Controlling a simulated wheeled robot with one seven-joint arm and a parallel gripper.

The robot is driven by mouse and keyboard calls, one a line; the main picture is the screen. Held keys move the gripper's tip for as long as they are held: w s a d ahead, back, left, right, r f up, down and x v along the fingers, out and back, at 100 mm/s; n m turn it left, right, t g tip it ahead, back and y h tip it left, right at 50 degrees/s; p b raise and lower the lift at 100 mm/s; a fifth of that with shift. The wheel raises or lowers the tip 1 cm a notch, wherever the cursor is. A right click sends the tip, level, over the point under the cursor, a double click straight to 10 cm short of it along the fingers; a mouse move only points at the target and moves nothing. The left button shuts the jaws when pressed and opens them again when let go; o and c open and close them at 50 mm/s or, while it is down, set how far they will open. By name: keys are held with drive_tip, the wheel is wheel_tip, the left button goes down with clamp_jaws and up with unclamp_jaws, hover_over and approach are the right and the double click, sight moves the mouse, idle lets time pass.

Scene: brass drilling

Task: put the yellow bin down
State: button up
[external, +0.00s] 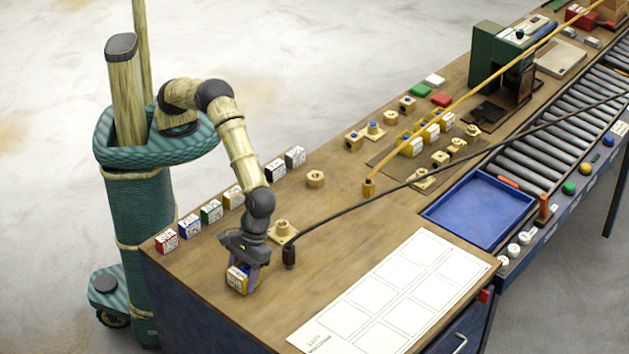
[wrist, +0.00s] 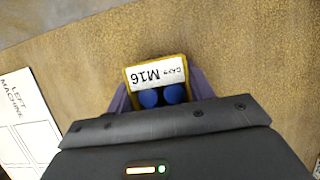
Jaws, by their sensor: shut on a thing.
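The yellow bin (external: 238,279) is between the fingers of my gripper (external: 243,272), over the near left part of the wooden bench. In the wrist view the yellow bin (wrist: 157,74) has a white label reading "CAPS M16" and blue caps inside. The purple fingers of my gripper (wrist: 160,97) are shut on its two sides. I cannot tell whether the bin's underside touches the bench top.
A brass fitting (external: 283,232) and a hanging black cable tool (external: 289,256) are close right. A white printed sheet (external: 318,336) lies right; bare wood lies between.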

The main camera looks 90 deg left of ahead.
drive_tip(key=o, duration=1)
drive_tip(key=shift+f, duration=0.1)
drive_tip(key=v, duration=1.2)
